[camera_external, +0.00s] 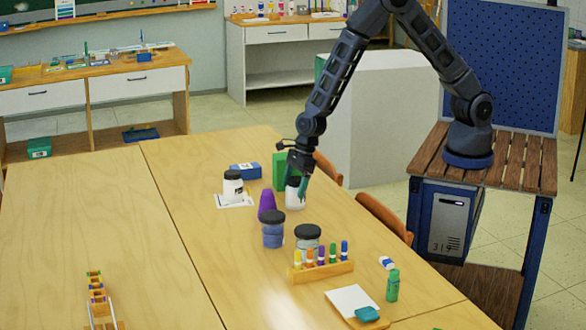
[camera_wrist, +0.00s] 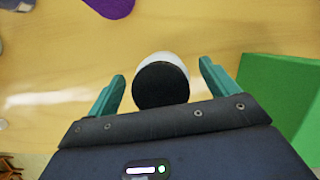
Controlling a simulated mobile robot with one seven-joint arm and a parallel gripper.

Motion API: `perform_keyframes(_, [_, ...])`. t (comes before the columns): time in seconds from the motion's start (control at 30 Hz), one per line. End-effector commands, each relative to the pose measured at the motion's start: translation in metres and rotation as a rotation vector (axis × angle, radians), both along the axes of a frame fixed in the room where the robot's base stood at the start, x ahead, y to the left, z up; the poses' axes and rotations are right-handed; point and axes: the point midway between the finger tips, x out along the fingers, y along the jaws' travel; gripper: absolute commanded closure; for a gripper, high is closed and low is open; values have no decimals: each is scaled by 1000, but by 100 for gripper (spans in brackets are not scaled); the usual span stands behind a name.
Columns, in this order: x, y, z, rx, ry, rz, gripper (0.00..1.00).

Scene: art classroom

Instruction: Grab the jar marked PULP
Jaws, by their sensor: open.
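A white jar (camera_external: 295,197) stands on the table below my gripper (camera_external: 299,180), partly hidden by the fingers. In the wrist view the same jar (camera_wrist: 167,58) shows its black lid and white side between the teal fingers of my gripper (camera_wrist: 162,72). The fingers are open, one on each side, with gaps to the jar. Another white jar with a black lid (camera_external: 233,186) stands on white paper to the left. A blue jar (camera_external: 272,232) and a greyish jar (camera_external: 307,240), both dark-lidded, stand nearer the camera. I cannot read PULP on any jar.
A green block (camera_external: 280,172) stands close behind the jar; it also shows at right in the wrist view (camera_wrist: 285,95). A purple cup (camera_external: 267,204) stands close to the left. A blue box (camera_external: 245,170) and a marker rack (camera_external: 320,268) are nearby. The table's left half is mostly clear.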

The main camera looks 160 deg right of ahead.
Motion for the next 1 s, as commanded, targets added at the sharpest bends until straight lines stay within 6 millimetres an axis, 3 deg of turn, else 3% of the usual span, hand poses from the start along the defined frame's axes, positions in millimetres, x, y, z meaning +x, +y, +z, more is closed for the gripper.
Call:
perform_keyframes(0.33, [1, -1, -6, 0, 0, -1, 14])
perform_keyframes(0.6, [1, -1, -6, 0, 0, -1, 65])
perform_keyframes(0.67, [1, -1, -5, 0, -1, -1, 73])
perform_keyframes(1.0, [2, -1, -1, -1, -1, 1, 73])
